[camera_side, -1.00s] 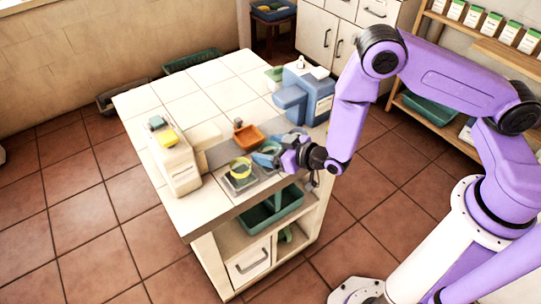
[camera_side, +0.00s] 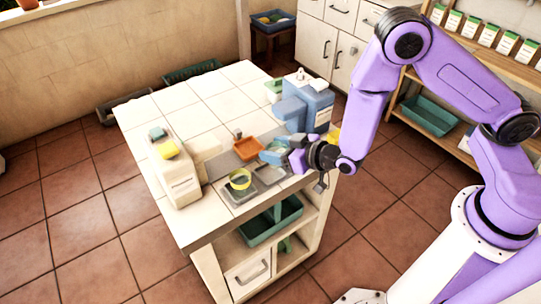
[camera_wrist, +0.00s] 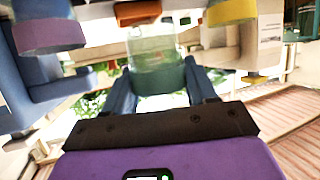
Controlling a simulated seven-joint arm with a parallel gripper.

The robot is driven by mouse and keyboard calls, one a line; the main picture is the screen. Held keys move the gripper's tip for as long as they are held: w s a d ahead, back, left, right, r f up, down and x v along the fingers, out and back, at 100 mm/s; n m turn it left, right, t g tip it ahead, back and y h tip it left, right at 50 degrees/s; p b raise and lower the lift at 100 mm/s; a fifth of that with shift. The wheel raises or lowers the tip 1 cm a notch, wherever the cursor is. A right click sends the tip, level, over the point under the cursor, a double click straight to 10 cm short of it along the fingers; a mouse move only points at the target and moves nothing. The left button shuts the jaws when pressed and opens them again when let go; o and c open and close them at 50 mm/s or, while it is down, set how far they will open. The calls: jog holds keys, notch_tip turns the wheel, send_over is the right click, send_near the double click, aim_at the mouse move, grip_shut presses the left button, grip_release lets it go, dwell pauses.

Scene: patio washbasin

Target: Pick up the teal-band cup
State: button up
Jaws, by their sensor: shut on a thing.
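In the side view my gripper (camera_side: 276,155) is over the front right of the tiled counter, closed around a cup with a teal band. In the wrist view my two blue fingers (camera_wrist: 160,88) stand on either side of this clear, greenish teal-band cup (camera_wrist: 157,78). The cup appears held just above a grey square pad (camera_side: 269,175). In the side view the cup (camera_side: 271,154) is small and partly hidden by the gripper.
An orange dish (camera_side: 248,147) lies behind. A blue dispenser (camera_side: 306,107) rises close behind my gripper. A cream dispenser (camera_side: 180,178) stands at left. The back left counter is clear.

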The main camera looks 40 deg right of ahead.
jog(key=w+d+r+v, duration=0.1)
jog(key=r+v, duration=0.1)
jog(key=v, duration=1.2)
jog(key=w+d+r+m+t+h, duration=0.1)
jog(key=w+d+m+h, duration=0.3)
jog(key=w+d, duration=0.95)
jog(key=s+a+n+y, duration=0.4)
jog(key=s+a, duration=0.9)
jog(key=a, duration=0.1)
jog(key=shift+s+f+g, duration=0.25)
jog(key=shift+f+g, duration=0.1)
jog(key=shift+g, duration=0.05)
